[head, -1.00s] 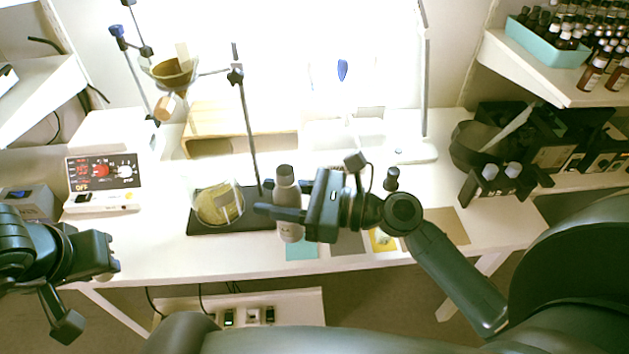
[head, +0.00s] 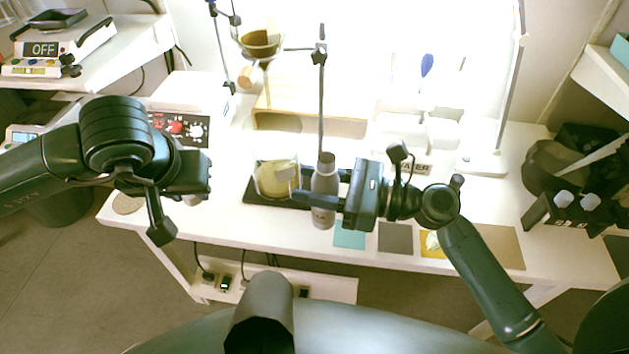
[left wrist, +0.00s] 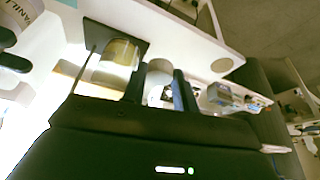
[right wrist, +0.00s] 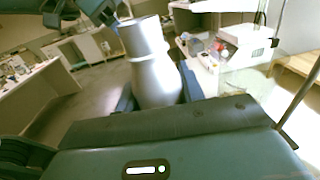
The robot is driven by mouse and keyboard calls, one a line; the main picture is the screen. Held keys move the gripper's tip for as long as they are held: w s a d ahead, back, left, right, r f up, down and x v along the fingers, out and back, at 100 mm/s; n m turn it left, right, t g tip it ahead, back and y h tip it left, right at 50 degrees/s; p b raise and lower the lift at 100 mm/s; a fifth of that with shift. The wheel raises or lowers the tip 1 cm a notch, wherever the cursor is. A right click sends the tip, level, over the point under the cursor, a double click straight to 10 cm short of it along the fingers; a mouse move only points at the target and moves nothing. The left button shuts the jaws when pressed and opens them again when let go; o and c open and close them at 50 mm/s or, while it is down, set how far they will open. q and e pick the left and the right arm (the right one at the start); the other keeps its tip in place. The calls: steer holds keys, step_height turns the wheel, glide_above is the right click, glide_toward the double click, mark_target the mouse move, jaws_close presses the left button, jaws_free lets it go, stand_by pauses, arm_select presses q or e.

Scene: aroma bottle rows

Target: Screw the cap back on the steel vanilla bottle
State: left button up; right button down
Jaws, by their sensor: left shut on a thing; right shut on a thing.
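The steel vanilla bottle (head: 323,186) is upright, held above the front of the table. My right gripper (head: 325,184) is shut around its body. In the right wrist view the bottle (right wrist: 154,70) stands between the fingers with its narrower neck on top. At the left edge of the left wrist view part of its label (left wrist: 12,62) shows. My left gripper (head: 204,178) is left of the bottle, apart from it. In the left wrist view it is shut on a small pale round thing, which looks like the cap (left wrist: 158,82); the fingers partly hide it.
A hot plate (head: 182,127) is at the left, coloured squares (head: 349,234) along the front edge.

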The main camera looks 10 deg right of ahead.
arm_select(q)
steer(key=w+d+r+m, duration=0.2)
steer(key=d+r, duration=0.6)
steer(key=d, duration=0.4)
step_height(320, 180, up, 6)
steer(key=m+h, duration=0.1)
steer(key=m, duration=0.1)
glide_above(325, 164)
steer(key=shift+w+f, duration=0.1)
steer(key=shift+f, duration=0.1)
steer(key=shift+f, duration=1.95)
steer(key=shift+f, duration=0.9)
steer(key=shift+f, duration=0.55)
steer(key=shift+g, duration=0.3)
